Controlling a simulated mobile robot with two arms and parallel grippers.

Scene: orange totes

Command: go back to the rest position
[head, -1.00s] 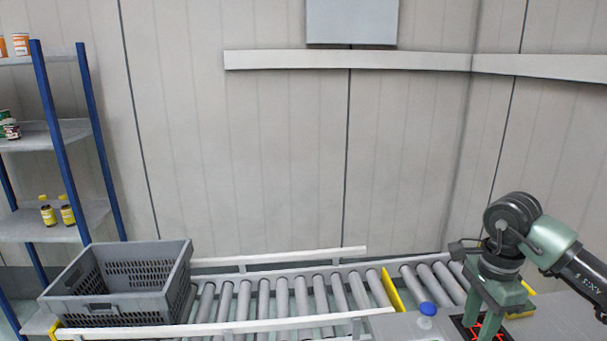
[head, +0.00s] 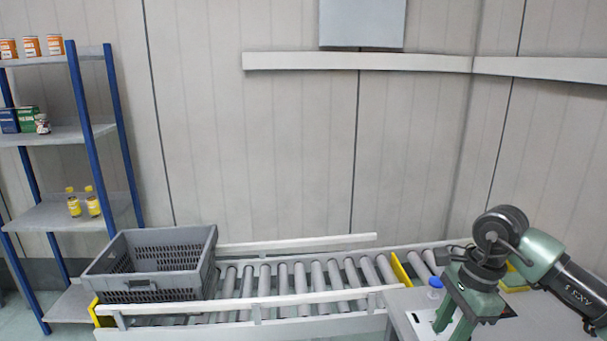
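My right gripper (head: 455,322) hangs at the lower right of the head view, fingers pointing down over a grey table (head: 402,303). Its two green fingers stand apart, and nothing shows between them; the tips are near or past the lower picture edge. My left gripper does not show.
A grey crate (head: 204,281) sits on the left end of the roller conveyor (head: 290,283). A blue-capped bottle (head: 435,287) stands on the table beside my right gripper. A blue-posted shelf (head: 80,136) with cans, boxes and yellow bottles stands at the left. A wall closes the back.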

